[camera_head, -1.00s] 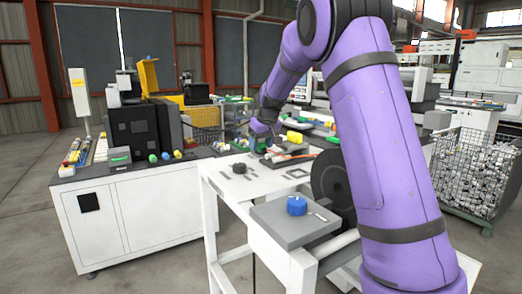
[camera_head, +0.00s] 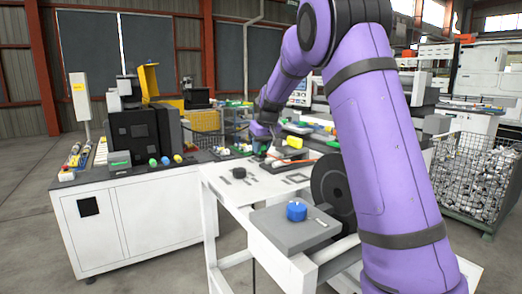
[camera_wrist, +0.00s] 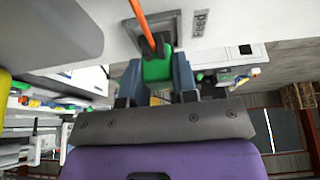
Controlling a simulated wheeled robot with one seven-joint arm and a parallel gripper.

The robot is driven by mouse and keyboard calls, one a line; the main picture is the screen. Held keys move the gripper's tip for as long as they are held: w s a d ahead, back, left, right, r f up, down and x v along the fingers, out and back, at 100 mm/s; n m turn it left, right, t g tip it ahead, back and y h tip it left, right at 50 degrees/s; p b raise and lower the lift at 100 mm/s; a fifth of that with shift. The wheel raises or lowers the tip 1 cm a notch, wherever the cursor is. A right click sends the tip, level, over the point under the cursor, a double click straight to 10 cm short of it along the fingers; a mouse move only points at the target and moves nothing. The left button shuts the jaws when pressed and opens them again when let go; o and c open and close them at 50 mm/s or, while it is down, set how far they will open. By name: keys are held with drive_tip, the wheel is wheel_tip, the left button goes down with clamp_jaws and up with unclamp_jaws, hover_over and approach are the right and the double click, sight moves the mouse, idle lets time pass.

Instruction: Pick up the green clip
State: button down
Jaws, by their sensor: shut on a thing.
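The green clip (camera_wrist: 156,68) sits between the two blue-grey fingers of my gripper (camera_wrist: 157,78) in the wrist view. The fingers are shut on it from both sides. An orange rod (camera_wrist: 141,22) runs up from beside the clip over a white surface; I cannot tell whether it is joined to the clip. In the head view my gripper (camera_head: 262,152) is small, low over the far part of the white table (camera_head: 222,188), with a bit of green at its fingers.
A blue round knob (camera_head: 297,211) stands on a grey block (camera_head: 280,232) at the near end of the table. A yellow piece (camera_head: 294,142) is right of my gripper. Dark flat parts lie on the table. A wire-mesh bin (camera_head: 480,165) stands at the right.

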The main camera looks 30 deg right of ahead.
drive_tip(key=v, duration=0.2)
drive_tip(key=shift+w+r, duration=0.1)
drive_tip(key=shift+r, duration=0.25)
drive_tip(key=s+a, duration=0.1)
drive_tip(key=s, duration=0.4)
drive_tip(key=s+a+r, duration=0.1)
drive_tip(key=s, duration=0.4)
drive_tip(key=s+a, duration=0.1)
drive_tip(key=s, duration=0.4)
drive_tip(key=shift+a+r, duration=0.15)
drive_tip(key=shift+a, duration=0.15)
drive_tip(key=shift+s, duration=0.15)
